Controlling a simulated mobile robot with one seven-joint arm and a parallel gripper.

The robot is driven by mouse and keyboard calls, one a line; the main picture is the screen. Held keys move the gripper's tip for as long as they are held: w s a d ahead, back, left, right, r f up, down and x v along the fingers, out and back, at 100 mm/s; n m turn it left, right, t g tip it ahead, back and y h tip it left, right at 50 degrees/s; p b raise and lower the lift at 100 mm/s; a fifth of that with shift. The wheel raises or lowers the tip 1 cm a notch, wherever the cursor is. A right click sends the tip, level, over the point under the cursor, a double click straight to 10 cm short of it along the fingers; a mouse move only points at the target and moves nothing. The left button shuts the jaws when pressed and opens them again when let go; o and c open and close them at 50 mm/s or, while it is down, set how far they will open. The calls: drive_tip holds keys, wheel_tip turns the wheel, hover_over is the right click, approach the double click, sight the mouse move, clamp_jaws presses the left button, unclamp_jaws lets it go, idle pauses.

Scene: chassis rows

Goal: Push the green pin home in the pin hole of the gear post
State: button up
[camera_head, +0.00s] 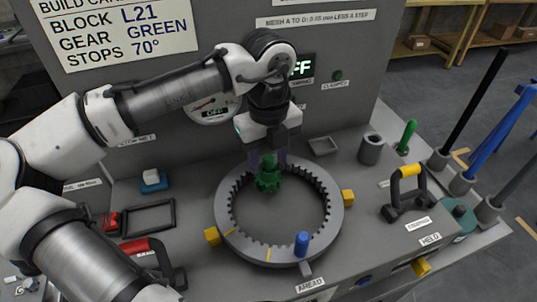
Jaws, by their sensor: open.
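A dark green toothed gear (268,182) sits inside the grey ring with inner teeth, near its back edge. A green upright piece (268,161) rises from the gear's middle; I cannot tell whether it is the pin or part of the gear. The gear post and its pin hole are hidden. My gripper (267,158) is open and points down just above the gear, with its fingertips around or just behind the green piece. I cannot tell whether they touch it. Another green upright rod (408,134) stands at the right of the bench, apart from my gripper.
The toothed ring (225,215) carries a blue peg (302,243) at its front, with yellow blocks around its outside. A grey cup (371,149), a small tray (323,146) and a yellow-topped handle (408,188) stand to the right. A black frame (148,220) lies left. The panel rises behind.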

wheel_tip(320, 180, up, 14)
drive_tip(key=shift+b, duration=0.35)
drive_tip(key=shift+f, duration=0.15)
